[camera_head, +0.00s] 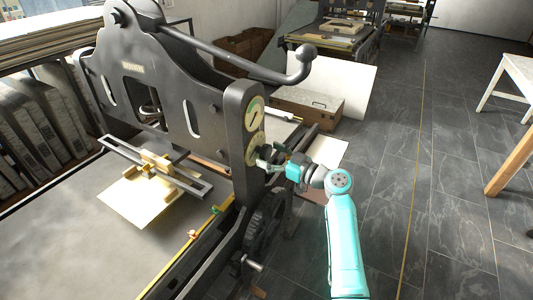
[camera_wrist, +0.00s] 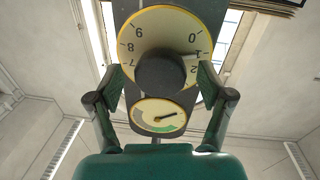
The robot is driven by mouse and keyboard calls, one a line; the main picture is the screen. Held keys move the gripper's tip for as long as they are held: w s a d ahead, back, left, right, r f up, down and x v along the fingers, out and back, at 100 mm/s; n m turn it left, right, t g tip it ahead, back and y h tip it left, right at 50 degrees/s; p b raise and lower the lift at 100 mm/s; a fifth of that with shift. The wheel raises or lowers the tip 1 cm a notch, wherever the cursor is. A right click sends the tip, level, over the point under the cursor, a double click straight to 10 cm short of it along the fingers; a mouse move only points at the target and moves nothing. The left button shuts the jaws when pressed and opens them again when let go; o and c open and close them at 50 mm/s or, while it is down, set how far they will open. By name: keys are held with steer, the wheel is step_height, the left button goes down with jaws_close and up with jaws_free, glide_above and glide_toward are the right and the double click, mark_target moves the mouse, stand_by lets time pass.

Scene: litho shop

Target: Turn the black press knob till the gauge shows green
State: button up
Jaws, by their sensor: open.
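The black press knob (camera_wrist: 160,74) sits at the centre of a cream number dial (camera_wrist: 145,38), which appears upside down in the wrist view. A smaller gauge (camera_wrist: 146,109) is beside it, with a dark needle pointing right and slightly up and a green band along its lower part. The needle looks clear of the green. In the head view the gauge (camera_head: 254,112) is on the press's upright post, above the number dial (camera_head: 252,148). My gripper (camera_wrist: 160,90) is open, facing the dial, with one finger on each side of the knob. I cannot tell whether the fingers touch it.
The dark press frame (camera_head: 165,75) and its long handle (camera_head: 235,61) rise behind and above my gripper. A spoked wheel (camera_head: 265,220) is below the dial. The press bed (camera_head: 75,235) spreads at left. Tiled floor (camera_head: 395,170) is clear at right, with a white table (camera_head: 518,72) beyond.

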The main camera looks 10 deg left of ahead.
steer(key=shift+x, duration=0.85)
steer(key=shift+c, duration=0.3)
steer(key=c, duration=1.1)
